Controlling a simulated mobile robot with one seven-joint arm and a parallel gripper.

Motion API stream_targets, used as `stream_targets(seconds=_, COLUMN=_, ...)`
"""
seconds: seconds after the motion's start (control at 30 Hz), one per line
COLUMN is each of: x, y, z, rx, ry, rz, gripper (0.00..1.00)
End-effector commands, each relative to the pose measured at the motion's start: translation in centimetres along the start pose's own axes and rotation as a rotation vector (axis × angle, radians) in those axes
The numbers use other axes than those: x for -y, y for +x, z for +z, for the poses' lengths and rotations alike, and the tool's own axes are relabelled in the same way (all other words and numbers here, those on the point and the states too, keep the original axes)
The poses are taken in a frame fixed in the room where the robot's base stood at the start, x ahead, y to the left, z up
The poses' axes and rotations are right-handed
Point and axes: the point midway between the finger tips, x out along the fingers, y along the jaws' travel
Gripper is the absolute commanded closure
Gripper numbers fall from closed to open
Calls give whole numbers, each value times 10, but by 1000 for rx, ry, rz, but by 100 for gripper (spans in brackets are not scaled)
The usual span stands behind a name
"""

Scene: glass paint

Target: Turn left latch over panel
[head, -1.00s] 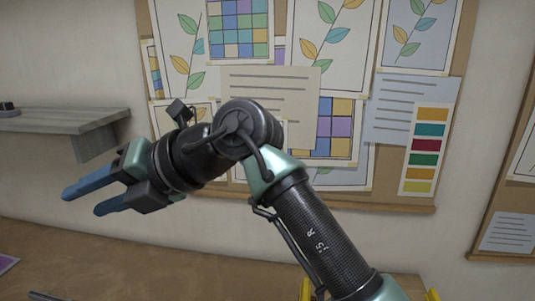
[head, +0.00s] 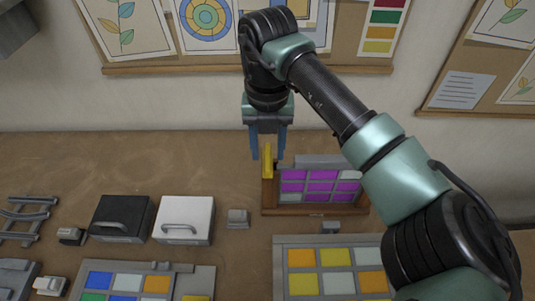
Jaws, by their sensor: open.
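A panel of purple and pale squares (head: 318,186) stands in a brown wooden frame (head: 315,210) on the table, right of centre. The yellow left latch (head: 267,163) stands upright at the frame's left end. My gripper (head: 268,155) points down with its two blue fingers apart, one on each side of the latch's upper part. Whether either finger touches the latch I cannot tell.
A white box (head: 184,220) and a black box (head: 121,218) stand left of the frame, with a small grey block (head: 238,218) between. Coloured-square panels (head: 325,258) and (head: 128,276) lie in front. The back left of the table is clear.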

Motion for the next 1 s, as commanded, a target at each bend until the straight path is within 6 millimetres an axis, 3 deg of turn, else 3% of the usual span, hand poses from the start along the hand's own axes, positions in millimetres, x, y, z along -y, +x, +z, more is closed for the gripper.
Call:
stream_targets(seconds=0.3, x=-1, y=38, z=0, rx=0, ry=-1, rz=2, gripper=55)
stream_targets(seconds=0.63, x=-1, y=41, z=0, rx=2, ry=-1, rz=1, gripper=55)
stream_targets(seconds=0.87, x=-1, y=41, z=0, rx=1, ry=-1, rz=1, gripper=96)
stream_targets(seconds=1.0, x=-1, y=41, z=0, rx=1, ry=-1, rz=2, gripper=100)
